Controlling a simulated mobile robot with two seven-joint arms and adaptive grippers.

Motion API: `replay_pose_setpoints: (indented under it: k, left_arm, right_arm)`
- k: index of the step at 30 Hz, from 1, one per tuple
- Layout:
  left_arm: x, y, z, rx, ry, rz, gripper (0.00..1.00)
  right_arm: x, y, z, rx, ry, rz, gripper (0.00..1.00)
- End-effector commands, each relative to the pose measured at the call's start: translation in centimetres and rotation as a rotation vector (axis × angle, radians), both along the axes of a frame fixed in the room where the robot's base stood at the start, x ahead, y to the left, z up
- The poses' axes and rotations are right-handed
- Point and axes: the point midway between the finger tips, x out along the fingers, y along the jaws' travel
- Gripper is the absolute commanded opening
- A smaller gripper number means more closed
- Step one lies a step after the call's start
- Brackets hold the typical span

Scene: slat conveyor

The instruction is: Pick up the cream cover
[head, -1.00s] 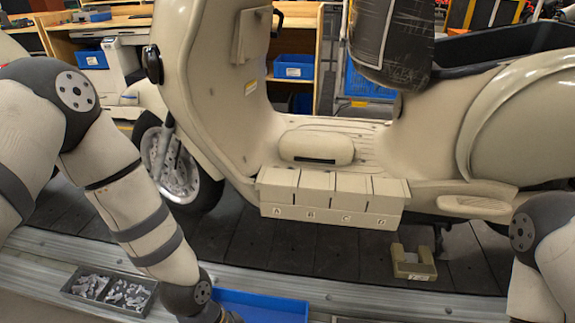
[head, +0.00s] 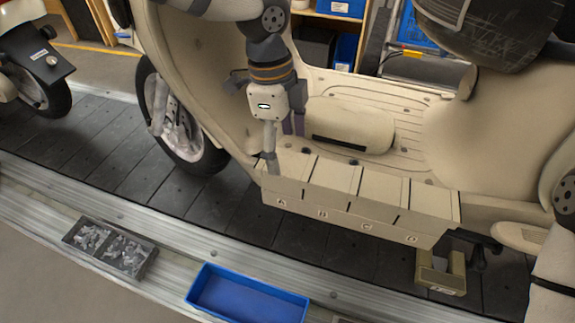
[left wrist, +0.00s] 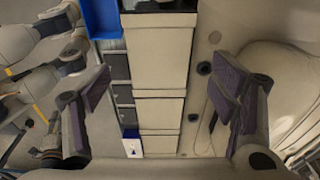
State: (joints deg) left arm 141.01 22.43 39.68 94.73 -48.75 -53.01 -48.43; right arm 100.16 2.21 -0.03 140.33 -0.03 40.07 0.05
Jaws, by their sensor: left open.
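The cream cover (head: 352,127), a rounded oblong piece with a dark slot in its front side, lies on the scooter's footboard (head: 408,104). It shows partly at the right of the left wrist view (left wrist: 283,72). My left gripper (head: 284,143) is open and empty, pointing down over the left end of the cream lidded box row (head: 330,190). It is left of the cover and hides its left end. In the left wrist view the open fingers (left wrist: 165,98) straddle the box row (left wrist: 160,65), with the cover outside them.
The box row, lettered A to D, stands along the footboard's near edge. The scooter's front shield (head: 190,75) rises at left. A blue tray (head: 248,292) and a grey tray of metal parts (head: 110,248) sit along the rail. An olive bracket (head: 440,272) is at right.

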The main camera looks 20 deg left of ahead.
Motion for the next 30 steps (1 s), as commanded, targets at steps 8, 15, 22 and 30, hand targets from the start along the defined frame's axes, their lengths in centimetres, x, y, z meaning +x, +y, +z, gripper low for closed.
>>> replay_pose_setpoints:
  k: [8,15,22,30]
  left_arm:
    - [-0.2,-0.3,-3.7,0.0,0.001,0.001,0.78]
    - [-0.2,-0.3,-3.6,0.0,0.0,0.001,0.6]
    - [-0.2,-0.3,-3.6,0.0,0.0,0.002,0.21]
    - [-0.1,-0.3,-2.5,0.0,-0.004,0.002,0.21]
  right_arm:
    - [-0.1,0.0,-0.1,0.0,0.004,0.0,0.4]
    - [-0.1,0.0,-0.1,0.0,0.003,0.0,0.4]
    - [-0.1,0.0,-0.1,0.0,0.003,0.0,0.4]
    - [0.0,0.0,0.0,0.0,-0.001,0.0,0.4]
